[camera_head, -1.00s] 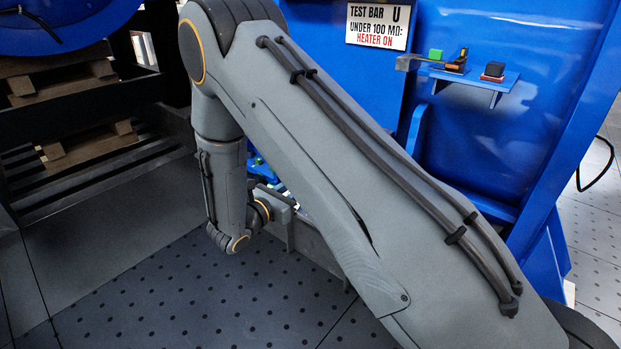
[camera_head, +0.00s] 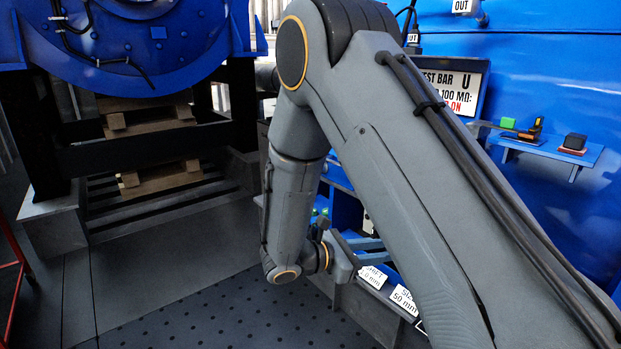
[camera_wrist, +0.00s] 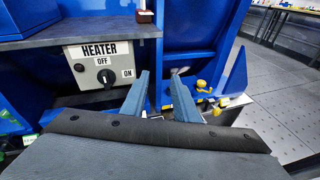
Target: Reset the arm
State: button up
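My arm fills the middle and right of the head view, raised at the elbow with the forearm hanging down. My gripper (camera_wrist: 160,98) shows in the wrist view with its two blue-grey fingers apart and nothing between them. In the head view part of the gripper (camera_head: 350,255) shows beside the wrist, partly hidden by my upper arm. In the wrist view, a heater switch box (camera_wrist: 104,65) with a black knob marked OFF and ON is beyond the fingers, to their left. The fingers appear apart from it.
A blue motor (camera_head: 130,45) stands on a dark frame at left, with wooden pallets (camera_head: 160,178) beneath. A blue shelf (camera_head: 560,150) with small blocks is at right. White size labels (camera_head: 404,299) are low by the gripper. Perforated floor (camera_head: 200,315) is open in front.

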jog(key=s+d+r+m+g+y, duration=0.25)
jog(key=s+m+g, duration=0.2)
jog(key=s, duration=0.35)
jog(key=s+d+r+m+g+y, duration=0.1)
jog(key=s+d+m+g+y, duration=0.15)
jog(key=s+m+y, duration=0.35)
jog(key=s+a+r+m+t+y, duration=0.2)
jog(key=s+a+r+m+y, duration=0.1)
jog(key=s+a+m+y, duration=0.55)
jog(key=s+d+r+m+h+p, duration=0.1)
jog(key=s+d+r+h+p, duration=0.1)
jog(key=r+p, duration=0.5)
jog(key=d+p, duration=0.1)
jog(key=p, duration=0.4)
jog(key=shift+s+d+m, duration=0.25)
jog(key=shift+s+m, duration=0.05)
jog(key=shift+a+f, duration=0.1)
